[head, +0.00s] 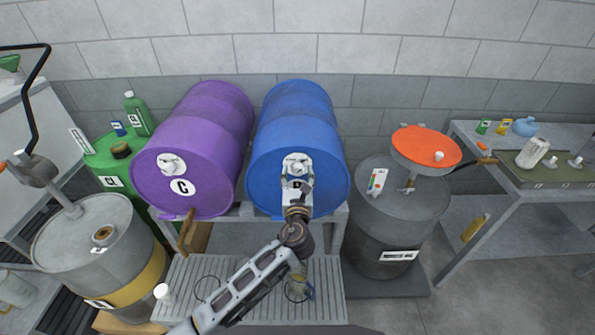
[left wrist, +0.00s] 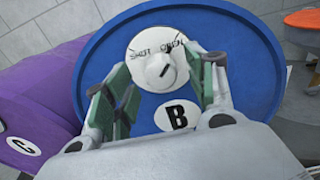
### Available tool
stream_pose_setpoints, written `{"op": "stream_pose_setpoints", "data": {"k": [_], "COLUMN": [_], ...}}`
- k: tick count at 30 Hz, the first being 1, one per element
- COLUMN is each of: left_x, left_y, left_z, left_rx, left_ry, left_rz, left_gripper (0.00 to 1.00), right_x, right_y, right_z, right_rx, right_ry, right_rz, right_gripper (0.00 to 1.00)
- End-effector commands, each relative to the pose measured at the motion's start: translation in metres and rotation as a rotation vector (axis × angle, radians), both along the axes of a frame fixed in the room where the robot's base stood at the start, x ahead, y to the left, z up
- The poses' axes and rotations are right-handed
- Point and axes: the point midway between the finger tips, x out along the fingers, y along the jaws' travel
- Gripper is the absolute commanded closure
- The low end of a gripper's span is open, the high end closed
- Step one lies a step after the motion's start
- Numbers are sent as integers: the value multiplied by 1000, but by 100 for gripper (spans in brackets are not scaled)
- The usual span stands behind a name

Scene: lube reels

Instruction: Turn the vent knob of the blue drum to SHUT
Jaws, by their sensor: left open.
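The blue drum (head: 300,125) lies on its side on a rack, its end facing me. In the left wrist view its end (left wrist: 245,60) carries a white round plate marked SHUT on the left and OPEN on the right. The vent knob (left wrist: 160,72) sits on this plate, and its black mark slants up to the right, toward OPEN. The knob also shows in the head view (head: 297,167). My left gripper (head: 297,184) is open in front of the drum; in the left wrist view its fingers (left wrist: 160,80) stand either side of the knob. Contact cannot be told.
A purple drum (head: 185,140) marked C lies close on the left. A grey drum (head: 390,215) with an orange-red top (head: 425,146) stands at right. A slatted grating (head: 190,275) lies below, with a small container (head: 300,288) on it. The right-hand table (head: 480,140) holds several small items.

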Motion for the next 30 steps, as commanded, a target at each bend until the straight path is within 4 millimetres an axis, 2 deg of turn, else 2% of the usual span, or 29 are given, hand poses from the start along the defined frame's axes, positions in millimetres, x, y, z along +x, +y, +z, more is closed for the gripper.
{"op": "stream_pose_setpoints", "data": {"k": [7,19,30], "left_x": [17,20,20], "left_y": [0,0,0], "left_z": [1,0,0], "left_rx": [0,-1,-1], "left_ry": [0,0,0], "left_rz": [1,0,0], "left_gripper": [44,44,90], "right_x": [0,0,0], "right_y": [0,0,0], "right_z": [2,2,2], "right_rx": [0,0,0], "right_ry": [0,0,0], "right_rz": [0,0,0], "right_gripper": [60,60,60]}}
